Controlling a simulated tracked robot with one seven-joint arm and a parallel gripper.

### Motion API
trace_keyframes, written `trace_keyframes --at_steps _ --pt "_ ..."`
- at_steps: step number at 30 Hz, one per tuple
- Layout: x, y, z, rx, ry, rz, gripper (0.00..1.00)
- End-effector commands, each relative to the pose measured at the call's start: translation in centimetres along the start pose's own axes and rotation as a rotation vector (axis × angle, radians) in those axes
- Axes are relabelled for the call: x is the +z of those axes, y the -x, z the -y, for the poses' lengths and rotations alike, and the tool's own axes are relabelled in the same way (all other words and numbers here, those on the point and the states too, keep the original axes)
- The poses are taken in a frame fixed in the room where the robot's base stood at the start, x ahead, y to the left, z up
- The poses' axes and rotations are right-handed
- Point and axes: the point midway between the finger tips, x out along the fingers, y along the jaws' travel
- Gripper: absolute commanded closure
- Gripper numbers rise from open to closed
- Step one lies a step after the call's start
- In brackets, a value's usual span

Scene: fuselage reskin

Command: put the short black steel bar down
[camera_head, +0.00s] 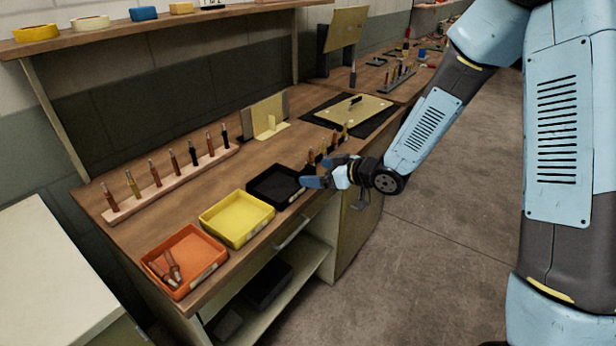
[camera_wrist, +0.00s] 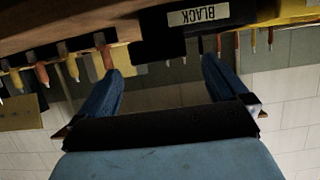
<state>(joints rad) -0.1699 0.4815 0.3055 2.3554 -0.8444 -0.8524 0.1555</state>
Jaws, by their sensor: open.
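My gripper (camera_head: 312,176) is at the bench's front edge, by the right side of the black tray (camera_head: 270,194). In the wrist view its two blue fingers (camera_wrist: 157,78) are wide apart, with nothing visibly held between them. The tray's front, labelled BLACK (camera_wrist: 198,17), is just beyond the fingers, and the picture is upside down. I cannot clearly make out a short black steel bar. The tray's dark inside hides any dark thing in it. A small dark piece (camera_head: 355,100) lies on the yellowish plate (camera_head: 348,110) further back; I cannot tell what it is.
A yellow tray (camera_head: 237,218) and an orange tray (camera_head: 184,260) holding copper-coloured fasteners stand left of the black one. A pale rack (camera_head: 170,185) of upright fasteners runs behind them. More upright fasteners (camera_head: 325,150) stand close behind my gripper. The wood between rack and trays is clear.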

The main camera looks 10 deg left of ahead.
Motion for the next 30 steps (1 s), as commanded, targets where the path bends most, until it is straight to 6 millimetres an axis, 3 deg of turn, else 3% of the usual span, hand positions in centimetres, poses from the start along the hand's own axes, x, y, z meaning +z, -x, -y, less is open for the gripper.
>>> trace_keyframes --at_steps 7,16,24,30 --pt "0.2 -1.2 0.0 0.000 -0.001 0.001 0.00" --pt "0.3 -5.0 0.1 0.000 -0.001 0.001 0.00" --pt "0.3 -5.4 0.0 0.002 -0.001 0.001 0.00" --pt "0.3 -5.3 0.0 0.002 -0.001 0.001 0.19"
